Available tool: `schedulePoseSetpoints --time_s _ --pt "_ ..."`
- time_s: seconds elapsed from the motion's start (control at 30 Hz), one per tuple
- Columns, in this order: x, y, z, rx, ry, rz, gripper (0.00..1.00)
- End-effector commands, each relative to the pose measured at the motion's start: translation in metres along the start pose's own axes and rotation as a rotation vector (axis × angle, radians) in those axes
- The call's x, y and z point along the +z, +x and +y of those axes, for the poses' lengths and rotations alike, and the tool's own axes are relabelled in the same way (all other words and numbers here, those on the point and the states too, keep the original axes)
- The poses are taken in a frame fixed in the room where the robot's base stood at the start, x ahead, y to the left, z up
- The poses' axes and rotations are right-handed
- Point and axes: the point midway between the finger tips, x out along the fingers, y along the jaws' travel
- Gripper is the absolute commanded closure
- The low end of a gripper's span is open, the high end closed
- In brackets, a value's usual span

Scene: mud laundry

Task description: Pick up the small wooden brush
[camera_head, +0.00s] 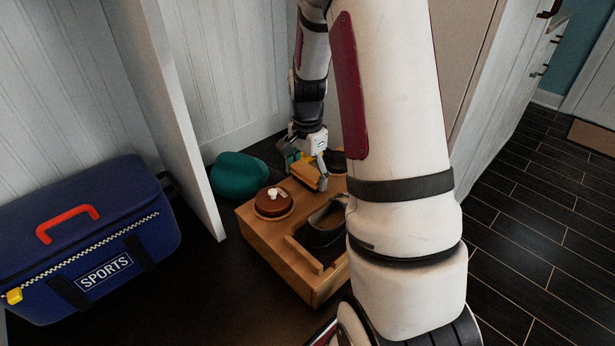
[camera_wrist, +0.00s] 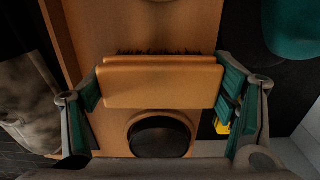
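The small wooden brush (camera_wrist: 160,88) lies across the middle of the wrist view, its dark bristles showing along its far edge. My gripper (camera_wrist: 160,84) has one finger at each end of the brush, with no clear gap at either end, so it looks shut on it. In the head view, the brush (camera_head: 306,178) shows between the fingers of my gripper (camera_head: 308,172), over the back part of a wooden box (camera_head: 262,243). I cannot tell whether the brush is clear of the box top.
A round brown tin (camera_head: 272,204) and a dark shoe-like thing (camera_head: 322,228) are on the box. A round dark tin (camera_wrist: 160,137) is close to the brush. A teal object (camera_head: 238,176) lies behind the box. A blue sports bag (camera_head: 150,225) stands left, past a white panel (camera_head: 190,130).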

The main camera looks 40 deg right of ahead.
Motion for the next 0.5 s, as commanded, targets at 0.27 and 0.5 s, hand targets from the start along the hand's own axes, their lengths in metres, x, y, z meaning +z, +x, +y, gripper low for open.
schedulePoseSetpoints --time_s 0.27,0.5 --pt "0.000 0.001 0.000 0.001 0.000 -0.001 0.54" --pt "0.000 -0.018 -0.001 -0.002 -0.001 0.001 0.55"
